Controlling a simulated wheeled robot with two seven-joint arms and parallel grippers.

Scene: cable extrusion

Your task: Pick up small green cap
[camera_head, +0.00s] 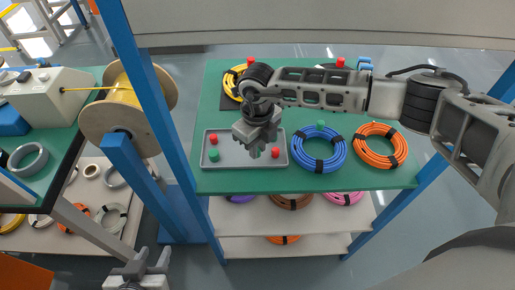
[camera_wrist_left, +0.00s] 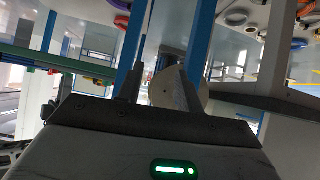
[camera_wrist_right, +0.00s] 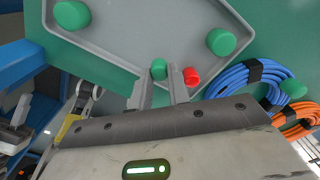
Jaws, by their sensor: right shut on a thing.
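A small green cap (camera_wrist_right: 158,69) sits between the fingertips of my right gripper (camera_wrist_right: 163,80), which is shut on it low over the grey tray (camera_wrist_right: 125,60). In the head view my right gripper (camera_head: 258,150) hangs over the tray's right part and mostly hides this cap. A red cap (camera_wrist_right: 191,76) lies just to the right of the fingers. Larger-looking green caps (camera_wrist_right: 72,15) and (camera_wrist_right: 221,41) show in the tray in the right wrist view. My left gripper (camera_head: 140,272) is open and empty, low at the left, away from the tray; its spread fingers show in the left wrist view (camera_wrist_left: 158,88).
The tray stands on a green table (camera_head: 350,180). A blue coil (camera_head: 319,150) and an orange coil (camera_head: 379,147) lie to its right. A yellow coil (camera_head: 233,82) lies behind. A blue post (camera_head: 160,100) and a cable spool (camera_head: 115,110) stand to the left.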

